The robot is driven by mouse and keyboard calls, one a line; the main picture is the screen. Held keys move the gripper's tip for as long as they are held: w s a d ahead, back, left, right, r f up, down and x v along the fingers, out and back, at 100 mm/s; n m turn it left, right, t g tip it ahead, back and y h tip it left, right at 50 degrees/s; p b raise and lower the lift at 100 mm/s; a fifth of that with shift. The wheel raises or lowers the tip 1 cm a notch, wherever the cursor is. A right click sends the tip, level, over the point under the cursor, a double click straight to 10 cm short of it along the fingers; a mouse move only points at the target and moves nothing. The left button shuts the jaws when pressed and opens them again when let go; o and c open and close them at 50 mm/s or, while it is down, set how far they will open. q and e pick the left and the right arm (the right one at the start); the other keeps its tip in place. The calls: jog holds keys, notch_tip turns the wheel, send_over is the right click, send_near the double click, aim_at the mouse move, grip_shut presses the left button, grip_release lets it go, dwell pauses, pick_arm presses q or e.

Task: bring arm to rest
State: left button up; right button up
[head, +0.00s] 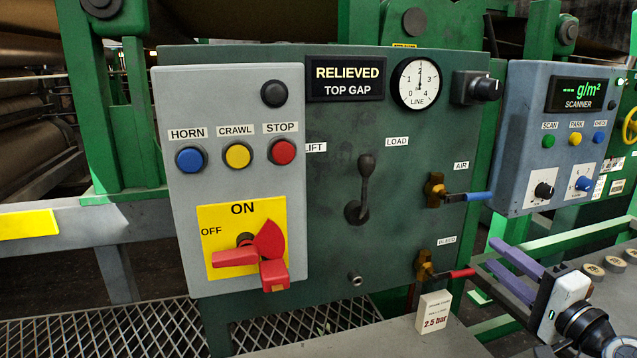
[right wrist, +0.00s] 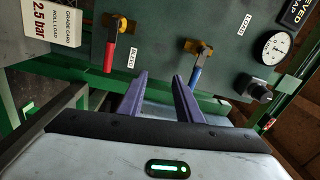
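My right gripper (head: 489,254) is at the lower right of the head view, with its purple fingers pointing left toward the green panel (head: 330,240). In the right wrist view the gripper (right wrist: 159,76) is open, its two fingers apart with nothing between them. The red-handled bleed valve (head: 450,274) and the blue-handled air valve (head: 465,197) are on the panel; the fingers appear apart from both. In the wrist view the red handle (right wrist: 110,52) and the blue handle (right wrist: 196,70) lie beyond the fingertips. My left gripper is not in view.
A grey switch box (head: 240,110) with a red rotary handle is at left. The display (head: 346,78) reads RELIEVED, TOP GAP, and the line gauge (head: 416,83) is beside it. A scanner box (head: 560,140) stands right. A 2.5 bar card (head: 434,313) stands on the grey ledge.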

jog(key=s+a+f+n+g+h, duration=0.1)
jog(key=s+a+f+n+g, duration=0.3)
jog(key=f, duration=0.8)
jog(key=s+a+f+n+g, duration=0.1)
jog(key=s+a+f+n, duration=0.2)
jog(key=s+a+f, duration=0.55)
jog(key=s+a+f+n+g, duration=0.2)
jog(key=s+a+f+n, duration=0.2)
jog(key=s+f, duration=0.4)
jog(key=s+a+f+n+g, duration=0.2)
jog(key=s+a+f+n, duration=0.2)
jog(key=s+f, duration=0.4)
jog(key=shift+s+a+n+h, duration=0.4)
jog(key=shift+s+a, duration=0.25)
jog(key=shift+s, duration=0.6)
